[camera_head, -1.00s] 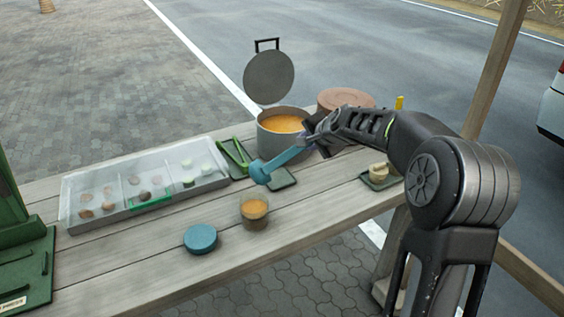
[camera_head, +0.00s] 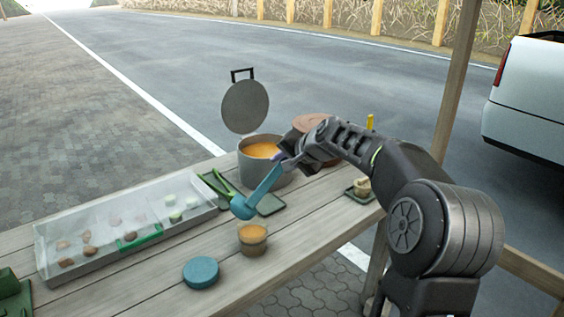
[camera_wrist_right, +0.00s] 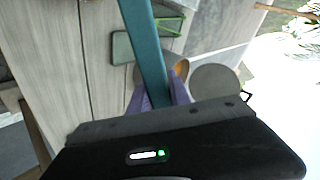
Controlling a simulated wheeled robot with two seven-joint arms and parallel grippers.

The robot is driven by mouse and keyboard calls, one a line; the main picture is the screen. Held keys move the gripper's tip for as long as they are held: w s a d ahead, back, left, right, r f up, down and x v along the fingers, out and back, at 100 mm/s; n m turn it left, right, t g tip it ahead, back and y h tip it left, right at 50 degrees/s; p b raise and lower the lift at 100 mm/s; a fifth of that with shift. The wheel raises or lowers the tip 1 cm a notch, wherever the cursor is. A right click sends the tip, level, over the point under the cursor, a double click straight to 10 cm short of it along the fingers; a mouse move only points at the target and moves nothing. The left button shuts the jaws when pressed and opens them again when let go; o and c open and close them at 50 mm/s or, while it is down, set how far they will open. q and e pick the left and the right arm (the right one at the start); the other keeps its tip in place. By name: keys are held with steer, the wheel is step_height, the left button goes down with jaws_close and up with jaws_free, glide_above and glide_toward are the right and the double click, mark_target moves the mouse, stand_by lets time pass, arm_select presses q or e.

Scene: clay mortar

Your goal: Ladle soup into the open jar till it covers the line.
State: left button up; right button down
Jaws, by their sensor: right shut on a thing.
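My right gripper (camera_head: 287,163) is shut on the handle of a blue ladle (camera_head: 266,182). The ladle's handle also shows between the purple fingertips in the right wrist view (camera_wrist_right: 146,50). The ladle's bowl hangs over the table, above and a little left of the open jar (camera_head: 252,247). The jar is clear and holds orange soup; its line cannot be made out. A blue round lid (camera_head: 201,272) lies left of the jar. The grey pot (camera_head: 248,168) of orange soup (camera_head: 262,150) stands behind the ladle, its lid (camera_head: 245,106) raised upright. My left gripper is not in view.
A clear-covered tray (camera_head: 60,284) with several small food pieces and a green handle lies on the left. A small green tray (camera_head: 270,205) lies before the pot. A brown round thing (camera_head: 312,122) stands behind my right arm. A small dish (camera_head: 357,195) sits to the right.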

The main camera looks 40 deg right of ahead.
steer(key=shift+r, duration=0.1)
steer(key=s+a+r+n+t+h+p, duration=0.1)
steer(key=a+n+h+p, duration=0.1)
steer(key=a+p, duration=0.2)
steer(key=s+a+r+n+t+h+p, duration=0.1)
steer(key=a+r+n+t+h+p, duration=0.1)
steer(key=a+h+p, duration=0.1)
steer(key=s+a+r+n+t+h+p, duration=0.1)
steer(key=a+n+h+p, duration=0.1)
steer(key=a+p, duration=0.3)
steer(key=shift+a+r+n, duration=0.15)
steer(key=shift+a+n, duration=0.1)
steer(key=shift+a, duration=0.4)
steer(key=shift+a+r+n, duration=0.1)
steer(key=shift+a+n, duration=0.15)
steer(key=shift+a, duration=0.35)
steer(key=shift+s+a+r+n+t+h+b, duration=0.2)
steer(key=shift+a+n+t+h+b, duration=0.2)
steer(key=shift+a+t+b, duration=0.3)
steer(key=shift+r, duration=0.15)
